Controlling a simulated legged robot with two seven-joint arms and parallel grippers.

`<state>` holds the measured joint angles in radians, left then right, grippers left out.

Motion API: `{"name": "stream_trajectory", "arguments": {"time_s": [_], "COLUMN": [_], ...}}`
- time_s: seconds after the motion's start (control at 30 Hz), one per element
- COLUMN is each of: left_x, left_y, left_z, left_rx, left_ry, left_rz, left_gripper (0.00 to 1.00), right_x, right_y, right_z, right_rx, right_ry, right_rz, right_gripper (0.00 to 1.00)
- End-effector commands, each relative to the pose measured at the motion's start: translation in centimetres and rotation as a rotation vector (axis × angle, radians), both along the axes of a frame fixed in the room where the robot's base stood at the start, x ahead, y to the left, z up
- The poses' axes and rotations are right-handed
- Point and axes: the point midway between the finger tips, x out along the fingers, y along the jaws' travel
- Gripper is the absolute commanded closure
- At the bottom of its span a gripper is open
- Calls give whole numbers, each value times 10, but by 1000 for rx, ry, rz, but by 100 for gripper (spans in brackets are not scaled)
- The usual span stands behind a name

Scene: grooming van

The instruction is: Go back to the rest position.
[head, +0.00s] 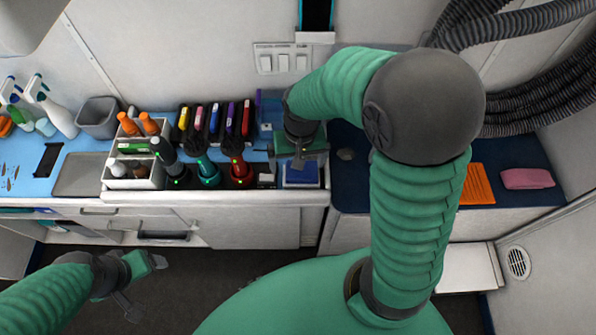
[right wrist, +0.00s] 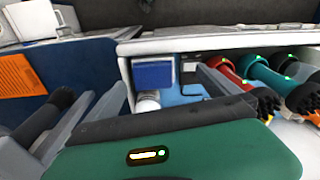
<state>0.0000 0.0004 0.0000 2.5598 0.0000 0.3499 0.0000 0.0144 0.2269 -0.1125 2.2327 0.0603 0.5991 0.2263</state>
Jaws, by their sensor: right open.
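My right gripper (head: 300,165) hangs over the right end of the counter, above a blue box (head: 300,176), its arm arching across the middle of the head view. In the right wrist view its fingers stand apart with nothing between them, and the blue box (right wrist: 153,74) shows beyond. My left gripper (head: 146,284) is low at the left, over the dark floor in front of the drawers. Its fingers look spread and empty.
Red, teal and black grooming tools (head: 240,172) stand upright left of my right gripper. A white caddy (head: 133,170) with orange-topped bottles is further left. An orange comb-like piece (head: 475,184) and a pink cloth (head: 527,178) lie on the dark blue surface at right.

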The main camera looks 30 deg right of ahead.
Motion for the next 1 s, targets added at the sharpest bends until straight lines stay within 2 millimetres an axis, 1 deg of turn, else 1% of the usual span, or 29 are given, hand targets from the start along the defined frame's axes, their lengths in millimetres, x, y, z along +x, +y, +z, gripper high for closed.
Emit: {"name": "stream_trajectory", "arguments": {"time_s": [0.03,0.1,0.2,0.23,0.33,1.0], "left_x": [0,0,0,0,0,0], "left_y": [0,0,0,0,0,0], "left_z": [0,0,0,0,0,0], "left_rx": [0,0,0,0,0,0], "left_ry": [0,0,0,0,0,0], "left_rz": [0,0,0,0,0,0], "left_gripper": [25,25,25,25,25,25], "right_x": [-15,-32,-50,-52,-55,-55], "right_y": [12,24,35,37,39,39], "right_z": [2,3,2,1,0,0], "right_rx": [-8,-27,-50,-54,-61,-59], "right_ry": [-35,-84,-129,-138,-147,-145], "right_rz": [93,221,346,371,400,396], "right_gripper": [0,0,0,0,0,0]}}
